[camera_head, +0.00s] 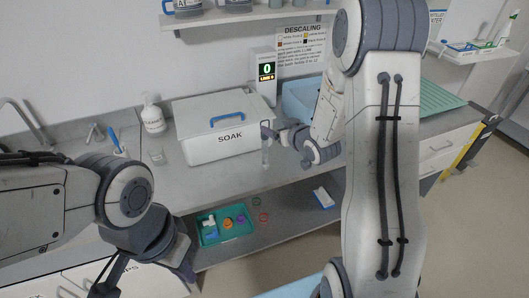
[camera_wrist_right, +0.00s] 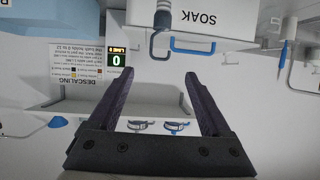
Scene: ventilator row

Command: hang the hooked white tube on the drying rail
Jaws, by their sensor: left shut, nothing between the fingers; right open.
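The hooked tube (camera_head: 266,157) is pale and upright, with a dark grey hook at its upper end, in front of the SOAK box. It also shows in the right wrist view (camera_wrist_right: 162,22), beyond my fingertips and roughly in line with the gap between them. What holds it up is not clear. My right gripper (camera_head: 291,137) is open and empty, just right of the hook; its fingers also show in the wrist view (camera_wrist_right: 158,80). My left gripper (camera_head: 187,272) is shut and empty, low at the left. I cannot make out the drying rail.
The white SOAK box (camera_head: 198,150) with a blue handle stands on the counter behind the tube. A pump bottle (camera_head: 153,117) stands left of it, a blue bin (camera_head: 297,97) right. A teal tray (camera_head: 210,241) of small parts lies on the lower shelf. A wall shelf (camera_head: 240,15) runs above.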

